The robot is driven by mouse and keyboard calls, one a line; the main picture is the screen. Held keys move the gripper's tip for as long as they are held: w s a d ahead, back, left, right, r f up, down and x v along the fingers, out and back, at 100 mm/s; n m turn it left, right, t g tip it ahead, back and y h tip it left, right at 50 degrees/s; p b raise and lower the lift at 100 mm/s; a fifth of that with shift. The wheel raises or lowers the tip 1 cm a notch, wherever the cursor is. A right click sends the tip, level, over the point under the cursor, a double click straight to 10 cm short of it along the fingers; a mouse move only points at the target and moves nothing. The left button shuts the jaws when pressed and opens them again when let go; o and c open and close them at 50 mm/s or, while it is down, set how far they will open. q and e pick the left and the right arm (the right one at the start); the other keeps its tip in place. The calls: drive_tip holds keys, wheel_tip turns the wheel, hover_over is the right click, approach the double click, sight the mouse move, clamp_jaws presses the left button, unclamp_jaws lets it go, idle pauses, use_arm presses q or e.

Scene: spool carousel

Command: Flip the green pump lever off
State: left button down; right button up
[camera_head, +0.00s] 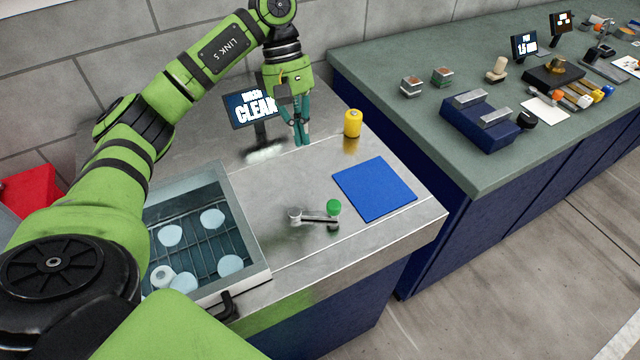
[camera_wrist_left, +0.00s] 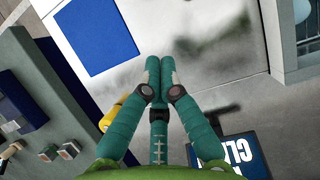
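The green pump lever shows in the head view as a round green knob (camera_head: 334,206) beside a grey metal arm (camera_head: 315,218) on the steel counter, between the blue mat and the glass-lidded basin. My left gripper (camera_head: 302,142) hangs fingers down over the back of the counter, behind the lever and well apart from it. Its teal fingers are together with nothing between them, as the left wrist view (camera_wrist_left: 160,65) also shows. I cannot make out the lever in the wrist view. My right gripper is not in view.
The blue mat (camera_head: 374,188) lies right of the lever. The basin (camera_head: 237,195) with several pale discs is at left. The counter between gripper and lever is clear.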

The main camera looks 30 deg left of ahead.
use_arm(q)
drive_tip(key=p+x, duration=0.2)
drive_tip(key=x, duration=0.6)
drive_tip(key=shift+s+d+f+p, duration=0.1)
drive_tip(key=shift+d+f+p, duration=0.05)
drive_tip(key=shift+p, duration=0.2)
drive_tip(key=shift+s+d+p, duration=0.3)
drive_tip(key=shift+d+p, duration=0.15)
drive_tip(key=shift+d, duration=0.1)
drive_tip(key=shift+s+d+p, duration=0.25)
drive_tip(key=shift+d+p, duration=0.2)
drive_tip(key=shift+d, duration=0.1)
drive_tip(key=shift+s+d+f+p, duration=0.2)
drive_tip(key=shift+s+d+p, duration=0.15)
drive_tip(key=shift+d, duration=0.35)
drive_tip(key=shift+a+f, duration=0.1)
